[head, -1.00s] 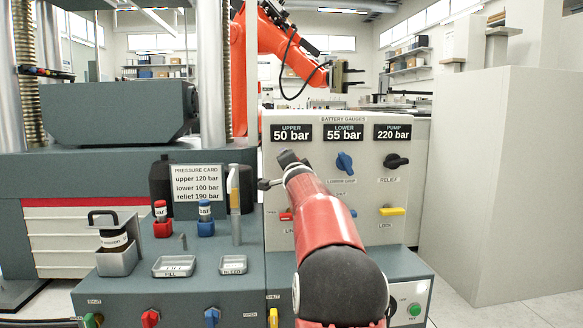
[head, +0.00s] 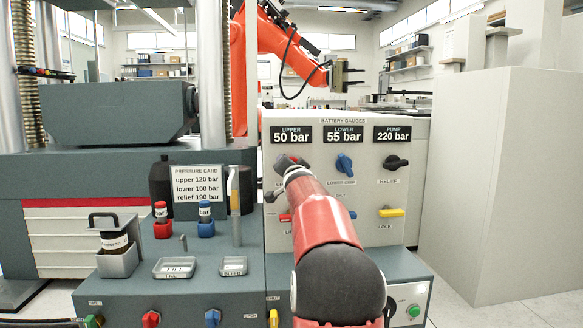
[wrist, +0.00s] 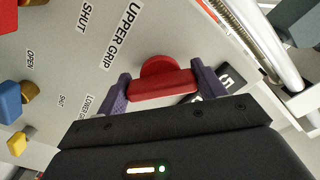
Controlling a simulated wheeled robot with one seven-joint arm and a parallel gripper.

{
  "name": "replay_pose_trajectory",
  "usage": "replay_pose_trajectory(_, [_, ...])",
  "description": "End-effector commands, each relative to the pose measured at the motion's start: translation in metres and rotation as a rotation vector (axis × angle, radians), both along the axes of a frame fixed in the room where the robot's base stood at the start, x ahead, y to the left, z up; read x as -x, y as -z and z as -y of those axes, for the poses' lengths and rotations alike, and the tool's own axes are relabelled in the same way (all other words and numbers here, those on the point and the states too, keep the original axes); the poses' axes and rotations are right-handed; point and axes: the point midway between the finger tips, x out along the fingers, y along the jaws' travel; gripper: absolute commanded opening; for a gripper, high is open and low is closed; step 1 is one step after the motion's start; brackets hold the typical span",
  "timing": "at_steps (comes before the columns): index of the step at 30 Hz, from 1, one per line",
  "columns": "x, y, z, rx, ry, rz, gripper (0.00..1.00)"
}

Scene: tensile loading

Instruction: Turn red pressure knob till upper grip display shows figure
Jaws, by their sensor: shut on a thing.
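The red upper grip knob (wrist: 160,82) shows in the wrist view, on the panel beside the label UPPER GRIP. My gripper (wrist: 158,90) is shut on its bar, one finger on each side. In the head view my gripper (head: 285,172) is at the panel under the upper display, and my arm hides the red knob. The upper display (head: 291,134) reads 50 bar. The pressure card (head: 196,184) reads upper 120 bar, lower 100 bar, relief 190 bar.
The lower display (head: 343,133) reads 55 bar and the pump display (head: 392,133) 220 bar. A blue knob (head: 344,164), a black relief knob (head: 397,162) and a yellow lock lever (head: 392,213) are to the right.

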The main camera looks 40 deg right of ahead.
Motion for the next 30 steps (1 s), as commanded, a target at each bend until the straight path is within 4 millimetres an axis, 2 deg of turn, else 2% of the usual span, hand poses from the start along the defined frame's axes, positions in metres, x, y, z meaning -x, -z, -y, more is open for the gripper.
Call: replay_pose_trajectory(30, [0.0021, 0.0024, 0.0037, 0.824, 0.000, -0.510, 0.46])
